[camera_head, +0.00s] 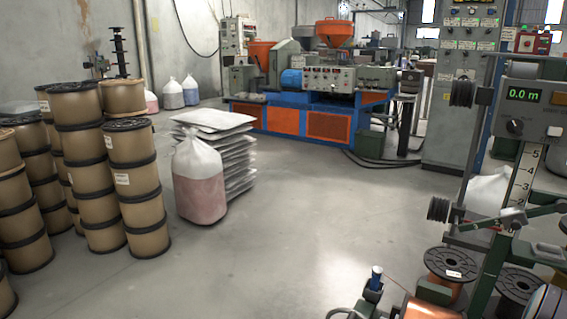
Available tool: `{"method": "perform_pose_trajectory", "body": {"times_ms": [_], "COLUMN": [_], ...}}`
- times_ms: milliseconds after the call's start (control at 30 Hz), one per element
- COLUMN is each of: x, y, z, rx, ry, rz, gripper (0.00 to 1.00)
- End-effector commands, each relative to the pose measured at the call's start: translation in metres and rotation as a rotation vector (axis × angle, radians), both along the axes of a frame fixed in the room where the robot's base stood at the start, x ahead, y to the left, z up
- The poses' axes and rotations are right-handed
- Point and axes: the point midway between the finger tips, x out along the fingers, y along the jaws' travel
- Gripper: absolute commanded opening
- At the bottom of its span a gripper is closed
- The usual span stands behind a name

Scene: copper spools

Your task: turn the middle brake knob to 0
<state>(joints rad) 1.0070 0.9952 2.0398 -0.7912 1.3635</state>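I cannot pick out the middle brake knob for certain. A black round knob (515,127) shows on the grey meter box (532,97) at the right, below a green display (524,95) reading 0.0 m. A white number strip (524,178) with 5, 4, 3 and 2 stands below that box. A blue-topped fitting (376,278) stands at the bottom edge; whether it is a brake part I cannot tell. My gripper is not in view.
Copper spools (450,268) sit low at the right by a green post (492,262). Stacked brown spools (130,185) stand at the left. A bag (199,182) stands beside piled white sacks (236,165). An orange and blue machine (310,112) is at the back. The middle floor is clear.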

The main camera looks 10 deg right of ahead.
Motion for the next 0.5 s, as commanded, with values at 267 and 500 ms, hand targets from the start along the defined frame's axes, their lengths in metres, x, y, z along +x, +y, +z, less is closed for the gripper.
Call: {"method": "perform_pose_trajectory", "body": {"times_ms": [267,500], "x": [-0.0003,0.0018], "y": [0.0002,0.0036], "z": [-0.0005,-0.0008], "rx": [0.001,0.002], "ry": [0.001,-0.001], "rz": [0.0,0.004], "gripper": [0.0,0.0]}}
